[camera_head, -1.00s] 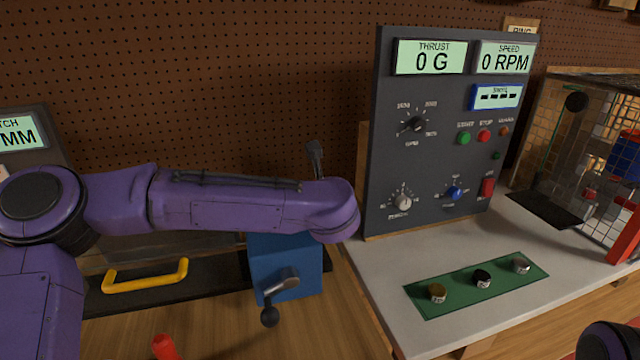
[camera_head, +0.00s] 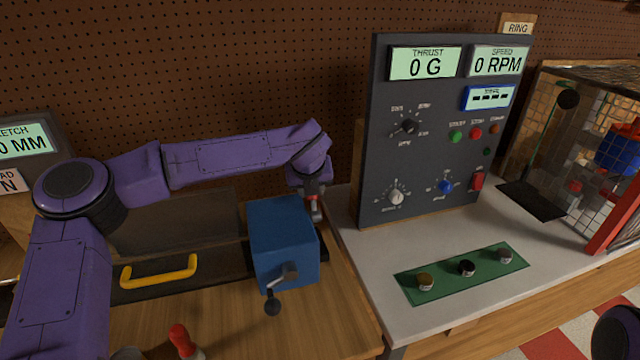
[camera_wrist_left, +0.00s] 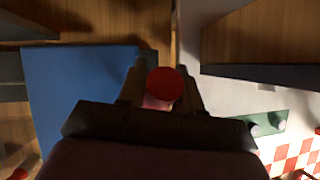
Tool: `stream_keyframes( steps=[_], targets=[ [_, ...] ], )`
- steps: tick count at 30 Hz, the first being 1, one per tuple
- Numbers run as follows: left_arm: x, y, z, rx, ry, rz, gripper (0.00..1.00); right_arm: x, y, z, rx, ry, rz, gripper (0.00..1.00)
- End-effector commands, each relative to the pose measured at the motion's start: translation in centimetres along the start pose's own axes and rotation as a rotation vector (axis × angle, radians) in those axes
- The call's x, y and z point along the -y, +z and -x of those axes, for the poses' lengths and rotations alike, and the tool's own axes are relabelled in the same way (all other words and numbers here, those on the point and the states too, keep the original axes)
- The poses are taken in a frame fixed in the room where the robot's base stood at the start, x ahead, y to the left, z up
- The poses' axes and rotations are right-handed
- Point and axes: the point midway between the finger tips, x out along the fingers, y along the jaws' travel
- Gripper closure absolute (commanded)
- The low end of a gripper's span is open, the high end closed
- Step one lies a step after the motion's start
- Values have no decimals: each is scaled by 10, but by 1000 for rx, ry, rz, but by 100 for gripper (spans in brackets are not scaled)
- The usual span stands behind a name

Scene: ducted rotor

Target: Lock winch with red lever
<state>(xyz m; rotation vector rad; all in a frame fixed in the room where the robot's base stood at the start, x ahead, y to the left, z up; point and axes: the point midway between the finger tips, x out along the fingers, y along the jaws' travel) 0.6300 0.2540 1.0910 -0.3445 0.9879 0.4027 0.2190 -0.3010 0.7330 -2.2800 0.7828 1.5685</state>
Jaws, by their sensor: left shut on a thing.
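The winch (camera_head: 283,240) is a blue box with a grey crank and dark knob (camera_head: 272,303) on its front, at the bench's right end. My left gripper (camera_head: 314,208) reaches down at the box's back right corner, partly in the arm's shadow. In the left wrist view, the round red end of the lever (camera_wrist_left: 164,84) sits between my left gripper's two fingers (camera_wrist_left: 160,90), which are shut on it. A little red also shows at the gripper in the head view. The lever's lower part is hidden. My right gripper is out of view.
A grey panel (camera_head: 440,130) with displays and knobs stands right of the winch on a white bench. A yellow handle (camera_head: 160,271) lies left of the winch, and a red-topped handle (camera_head: 182,340) stands in front. A mesh cage (camera_head: 575,150) is far right.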

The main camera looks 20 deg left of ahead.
Motion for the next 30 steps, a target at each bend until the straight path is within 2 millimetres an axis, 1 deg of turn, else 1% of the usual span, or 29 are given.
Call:
stream_keyframes(
  steps=[1,14,15,16,25,28,30],
  targets=[
    [-1,3,2,0,-3,5,100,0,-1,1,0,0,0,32],
    [-4,4,2,-5,-2,11,100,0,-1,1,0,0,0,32],
    [-4,4,2,-5,-2,11,53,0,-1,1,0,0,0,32],
    [-4,4,2,-5,-2,10,45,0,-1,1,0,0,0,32],
    [-3,2,2,-7,-1,7,45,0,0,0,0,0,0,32],
    [-2,2,13,-4,-3,8,45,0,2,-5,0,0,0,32],
    [-3,2,27,-3,-4,8,45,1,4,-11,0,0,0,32]
  ],
)
